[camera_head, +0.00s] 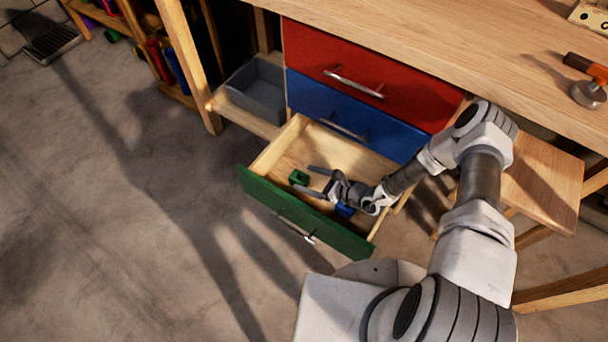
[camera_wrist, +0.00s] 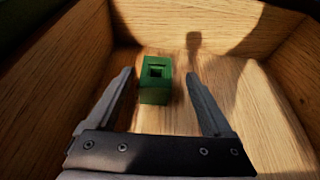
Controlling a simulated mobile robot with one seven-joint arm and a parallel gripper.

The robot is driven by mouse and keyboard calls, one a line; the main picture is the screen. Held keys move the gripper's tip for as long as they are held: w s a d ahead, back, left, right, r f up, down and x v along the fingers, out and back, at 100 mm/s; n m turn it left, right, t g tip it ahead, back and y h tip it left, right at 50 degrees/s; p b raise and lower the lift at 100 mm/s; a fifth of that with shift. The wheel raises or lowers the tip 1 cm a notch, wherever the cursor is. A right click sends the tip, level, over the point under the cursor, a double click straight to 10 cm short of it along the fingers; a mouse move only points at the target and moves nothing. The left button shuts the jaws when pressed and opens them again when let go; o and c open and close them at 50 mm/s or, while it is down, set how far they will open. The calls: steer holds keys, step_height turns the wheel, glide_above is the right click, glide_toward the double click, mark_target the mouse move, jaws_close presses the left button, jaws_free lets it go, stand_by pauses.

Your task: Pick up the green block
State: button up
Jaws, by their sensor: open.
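The green block (camera_head: 299,177) lies on the wooden floor of the open drawer (camera_head: 271,158). In the wrist view the green block (camera_wrist: 155,82) has a square hollow in its top. It sits ahead of my gripper, between the lines of the two fingers and nearer the left one. My gripper (camera_head: 314,181) is inside the drawer, to the right of the block, with its fingers pointing toward it. In the wrist view my gripper (camera_wrist: 160,74) is open and empty. I cannot tell whether a finger touches the block.
A blue block (camera_head: 345,210) lies in the drawer below my gripper, partly hidden. The drawer has wooden walls and a green front (camera_head: 300,215). A blue drawer (camera_head: 345,118) and a red drawer (camera_head: 360,75) above are shut. A grey bin (camera_head: 257,92) stands left on a shelf.

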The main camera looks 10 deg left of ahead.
mark_target(289, 174)
steer(key=shift+f, duration=0.25)
steer(key=shift+b+x, duration=0.4)
steer(key=shift+x, duration=0.5)
steer(key=b+x, duration=0.2)
steer(key=x, duration=0.3)
steer(key=shift+a, duration=0.4)
jaws_close()
steer(key=shift+r, duration=0.2)
